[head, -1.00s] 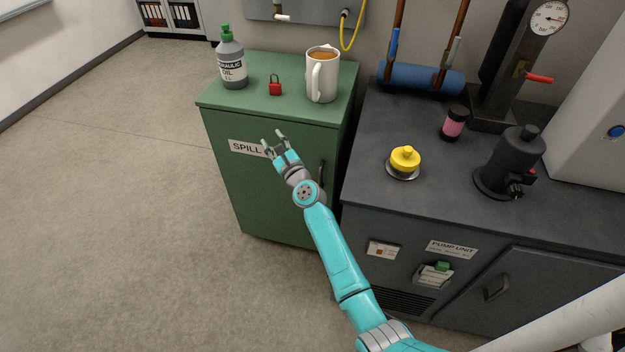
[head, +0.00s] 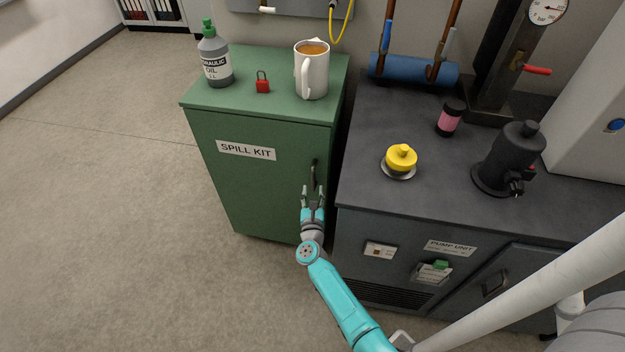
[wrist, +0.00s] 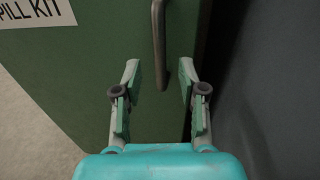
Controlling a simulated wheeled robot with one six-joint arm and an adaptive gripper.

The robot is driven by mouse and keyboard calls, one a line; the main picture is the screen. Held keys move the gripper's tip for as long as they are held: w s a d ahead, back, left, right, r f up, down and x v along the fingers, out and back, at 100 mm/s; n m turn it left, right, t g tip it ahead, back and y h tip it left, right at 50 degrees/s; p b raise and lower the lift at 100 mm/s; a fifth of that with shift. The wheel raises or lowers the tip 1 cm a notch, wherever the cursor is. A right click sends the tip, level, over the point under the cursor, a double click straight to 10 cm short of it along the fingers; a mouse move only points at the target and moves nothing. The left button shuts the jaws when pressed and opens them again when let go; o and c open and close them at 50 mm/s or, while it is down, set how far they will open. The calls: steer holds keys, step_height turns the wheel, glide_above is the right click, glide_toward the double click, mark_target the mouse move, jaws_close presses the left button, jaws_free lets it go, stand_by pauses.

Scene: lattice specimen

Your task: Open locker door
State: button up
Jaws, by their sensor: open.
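The green locker (head: 255,185) labelled SPILL KIT stands at the left of the dark pump unit, and its front door is shut. Its dark vertical bar handle (head: 314,175) sits near the door's right edge. In the wrist view the handle (wrist: 159,45) comes down from the top, above and between the fingertips. My gripper (head: 313,190) is open just below the handle in the head view. In the wrist view my gripper (wrist: 158,75) has its two fingers spread on either side of the handle's lower end, with nothing held. I cannot tell the exact depth gap.
On the locker top stand an oil bottle (head: 215,58), a red padlock (head: 262,86) and a white mug (head: 312,75). The pump unit (head: 375,225) stands close at the right of the handle. The floor (head: 110,200) at left is clear.

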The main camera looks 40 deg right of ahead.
mark_target(313, 181)
steer(key=x, duration=0.5)
steer(key=shift+w+d, duration=0.25)
jaws_close()
